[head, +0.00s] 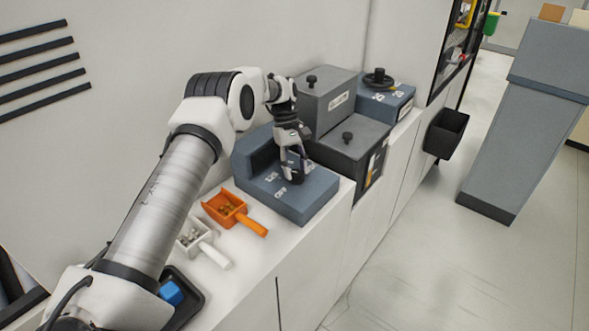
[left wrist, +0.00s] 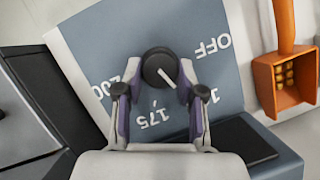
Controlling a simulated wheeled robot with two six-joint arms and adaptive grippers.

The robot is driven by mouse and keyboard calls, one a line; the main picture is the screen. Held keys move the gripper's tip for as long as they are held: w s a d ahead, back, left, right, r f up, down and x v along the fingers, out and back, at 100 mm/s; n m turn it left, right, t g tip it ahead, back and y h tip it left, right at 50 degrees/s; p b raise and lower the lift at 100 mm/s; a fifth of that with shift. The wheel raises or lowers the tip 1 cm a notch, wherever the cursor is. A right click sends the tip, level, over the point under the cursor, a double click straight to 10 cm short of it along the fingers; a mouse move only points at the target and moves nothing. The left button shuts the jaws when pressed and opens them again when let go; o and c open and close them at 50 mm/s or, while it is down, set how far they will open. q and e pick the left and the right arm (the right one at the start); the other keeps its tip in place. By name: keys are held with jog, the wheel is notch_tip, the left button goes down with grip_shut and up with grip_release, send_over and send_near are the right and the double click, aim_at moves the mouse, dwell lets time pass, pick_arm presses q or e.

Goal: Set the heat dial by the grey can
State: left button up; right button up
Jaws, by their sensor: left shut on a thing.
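The heat dial (left wrist: 158,68) is a round dark knob with a white pointer line, on the blue-grey face of a block (head: 312,203). In the left wrist view its pointer slants to the lower right, between the 175 mark and a partly hidden mark beginning with 1. OFF and 200 also show. My left gripper (head: 293,172) points down over the block, its fingers (left wrist: 160,88) on either side of the dial and shut on it. A grey lidded box (head: 350,145) stands just beyond the block; I see no round can.
An orange scoop (head: 227,208) and a white scoop (head: 196,238) with small parts lie left of the block. A taller grey box (head: 325,100) and a blue box with a black knob (head: 385,97) stand behind. A black bin (head: 445,132) hangs at the counter's front.

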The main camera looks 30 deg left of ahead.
pick_arm(q)
jog(key=m, duration=0.2)
jog(key=m+g+y, duration=0.1)
jog(key=m, duration=0.2)
jog(key=shift+d+f+m+g+b, duration=0.15)
jog(key=shift+d+m+g+b, duration=0.05)
jog(key=shift+m+g+b, duration=0.15)
jog(key=m+y, duration=0.1)
jog(key=m, duration=0.1)
jog(key=m+y, duration=0.1)
jog(key=m, duration=0.2)
jog(key=shift+w+d+g+y, duration=0.15)
jog(key=shift+d+g+y, duration=0.05)
jog(key=shift+g+y, duration=0.15)
jog(key=m+y, duration=0.1)
jog(key=m, duration=0.1)
jog(key=m+y+p, duration=0.1)
jog(key=m, duration=0.2)
jog(key=shift+d+r+m, duration=0.15)
jog(key=shift+r+m, duration=0.05)
jog(key=shift+m, duration=0.15)
jog(key=m+y, duration=0.1)
jog(key=m, duration=0.1)
jog(key=m+t+p, duration=0.1)
jog(key=m, duration=0.2)
jog(key=shift+d+m+t+y, duration=0.1)
jog(key=shift+m+t+y, duration=0.2)
jog(key=shift+y, duration=0.05)
jog(key=o, duration=1.1)
jog(key=shift+o, duration=0.2)
